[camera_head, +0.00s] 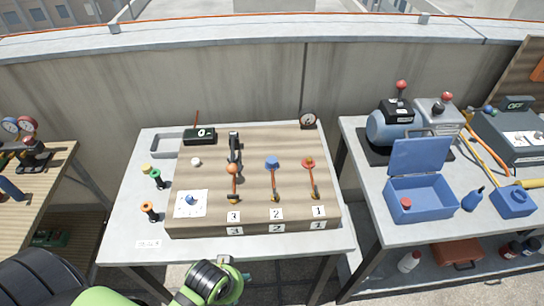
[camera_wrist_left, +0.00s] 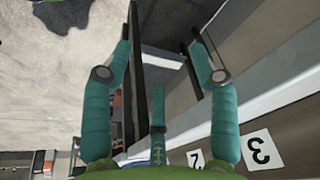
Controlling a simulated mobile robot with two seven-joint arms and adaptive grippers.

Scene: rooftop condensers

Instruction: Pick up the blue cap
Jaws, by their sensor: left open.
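The blue cap (camera_head: 272,162) sits at the upper end of the middle fitting, behind the number 2 labels on the wooden board (camera_head: 205,160). It looks upright, and the wrist view does not show it. My left gripper (camera_wrist_left: 160,35) is open with nothing between its teal fingers. In the head view my left arm comes in at the bottom, and its gripper end (camera_head: 236,276) is in front of the table's near edge, well short of the cap. Labels 2 (camera_wrist_left: 195,158) and 3 (camera_wrist_left: 262,150) show near the right finger in the wrist view. My right gripper is not seen.
An orange-red cap (camera_head: 308,162) stands at fitting 1 and an orange ball (camera_head: 232,168) at fitting 3, beside a dark upright part (camera_head: 234,143). A white plate with a blue knob (camera_head: 190,203) lies left. A blue open box (camera_head: 420,198) stands on the right table.

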